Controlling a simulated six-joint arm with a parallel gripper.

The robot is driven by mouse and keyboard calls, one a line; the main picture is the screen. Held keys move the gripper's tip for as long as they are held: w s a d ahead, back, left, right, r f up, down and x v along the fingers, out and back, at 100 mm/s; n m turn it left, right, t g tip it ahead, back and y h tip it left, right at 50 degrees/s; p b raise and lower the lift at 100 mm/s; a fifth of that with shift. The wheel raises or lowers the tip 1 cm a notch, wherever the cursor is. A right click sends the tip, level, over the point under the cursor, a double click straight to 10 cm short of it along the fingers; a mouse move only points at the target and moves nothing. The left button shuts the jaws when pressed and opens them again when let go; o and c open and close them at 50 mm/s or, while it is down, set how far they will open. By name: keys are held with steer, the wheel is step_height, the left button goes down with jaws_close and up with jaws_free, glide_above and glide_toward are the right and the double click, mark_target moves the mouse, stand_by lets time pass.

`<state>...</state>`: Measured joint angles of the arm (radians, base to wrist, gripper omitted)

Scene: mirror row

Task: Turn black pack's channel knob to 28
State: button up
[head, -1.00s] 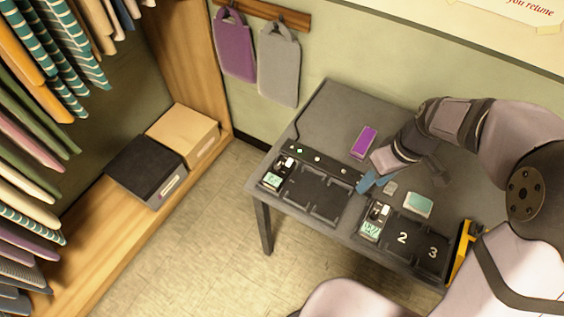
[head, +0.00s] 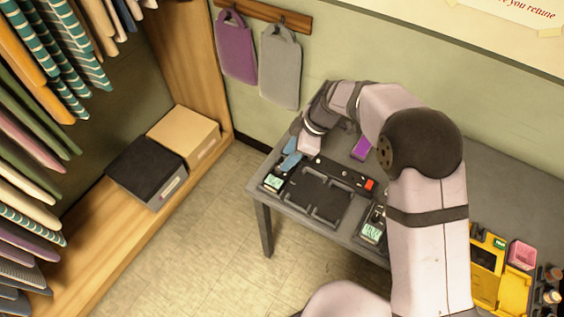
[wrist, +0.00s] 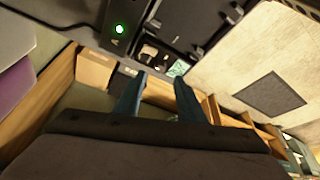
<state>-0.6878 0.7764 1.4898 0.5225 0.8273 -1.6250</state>
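A black pack with a lit green display (head: 273,182) sits at the left end of the charger tray (head: 318,190); its upper part is hidden by my gripper in the head view. The pack (wrist: 155,52) and its display (wrist: 178,69) also show in the wrist view, just beyond my fingertips. The knob and display number are too small to read. My gripper (head: 291,156) has blue fingers above the pack's end of the tray. In the wrist view my gripper (wrist: 161,82) is open, with nothing between its fingers.
Another dark pack with a display (head: 373,230) stands to the right, partly behind my arm. A purple block (head: 362,148) lies on the table (head: 255,195) behind the tray. A yellow holder (head: 487,258) stands at the right.

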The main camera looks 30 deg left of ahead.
mark_target(278, 169)
steer(key=shift+p+x, duration=0.9)
steer(key=shift+x, duration=1.85)
jaws_close()
